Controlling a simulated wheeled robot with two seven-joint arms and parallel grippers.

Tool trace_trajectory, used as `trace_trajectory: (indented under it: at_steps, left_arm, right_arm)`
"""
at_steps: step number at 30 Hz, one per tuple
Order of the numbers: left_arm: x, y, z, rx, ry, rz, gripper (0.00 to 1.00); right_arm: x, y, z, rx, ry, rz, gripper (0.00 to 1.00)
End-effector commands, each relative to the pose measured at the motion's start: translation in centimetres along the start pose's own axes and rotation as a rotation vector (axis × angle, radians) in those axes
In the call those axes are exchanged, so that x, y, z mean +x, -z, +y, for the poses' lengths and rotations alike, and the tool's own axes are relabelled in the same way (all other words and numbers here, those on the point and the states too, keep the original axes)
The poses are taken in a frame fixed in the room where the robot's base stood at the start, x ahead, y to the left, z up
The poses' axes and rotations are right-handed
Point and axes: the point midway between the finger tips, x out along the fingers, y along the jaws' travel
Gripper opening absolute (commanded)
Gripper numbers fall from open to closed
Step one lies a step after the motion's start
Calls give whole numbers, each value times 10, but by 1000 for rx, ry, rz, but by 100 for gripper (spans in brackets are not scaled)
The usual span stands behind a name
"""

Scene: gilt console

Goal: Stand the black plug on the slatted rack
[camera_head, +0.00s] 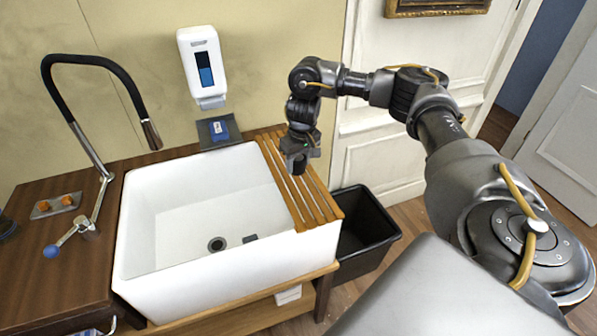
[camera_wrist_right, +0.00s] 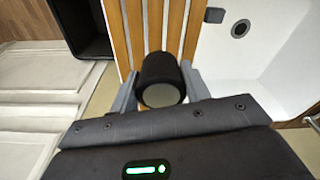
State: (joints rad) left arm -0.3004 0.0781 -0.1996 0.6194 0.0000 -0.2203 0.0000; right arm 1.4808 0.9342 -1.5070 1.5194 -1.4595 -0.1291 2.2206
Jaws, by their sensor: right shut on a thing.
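The black plug (camera_wrist_right: 160,72) is a short dark cylinder with a paler round end facing the wrist camera. My right gripper (camera_wrist_right: 158,92) is shut on it, one grey finger on each side. In the head view my right gripper (camera_head: 299,161) points down over the far part of the slatted rack (camera_head: 286,192), with the plug's dark end below its fingers. The wooden rack lies across the right side of the sink, and its slats also show in the right wrist view (camera_wrist_right: 149,25). I cannot tell whether the plug touches the slats. My left gripper is out of view.
The white sink (camera_head: 190,278) has a drain (camera_head: 217,244) and a small dark block (camera_head: 250,239) inside. A black bin (camera_head: 370,240) stands right of it. A dark shelf with a blue item (camera_head: 219,128) and a dispenser (camera_head: 203,65) are behind. The near slats are clear.

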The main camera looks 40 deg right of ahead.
Motion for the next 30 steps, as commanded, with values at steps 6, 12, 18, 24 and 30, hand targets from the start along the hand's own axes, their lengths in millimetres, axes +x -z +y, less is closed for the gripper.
trace_trajectory:
  at_steps: [6, 12, 18, 24, 30]
  left_arm:
    - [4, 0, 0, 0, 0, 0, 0]
    - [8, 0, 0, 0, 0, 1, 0]
    - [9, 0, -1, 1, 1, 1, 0]
    - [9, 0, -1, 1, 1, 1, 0]
    - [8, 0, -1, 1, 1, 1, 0]
  right_arm:
    - [15, 8, 7, -1, 1, 1, 22]
    - [26, 10, 12, 2, 0, -1, 22]
    - [49, 7, 11, 0, 1, -1, 22]
    - [52, 7, 11, -1, 1, 1, 22]
    - [53, 6, 11, -1, 1, 0, 22]
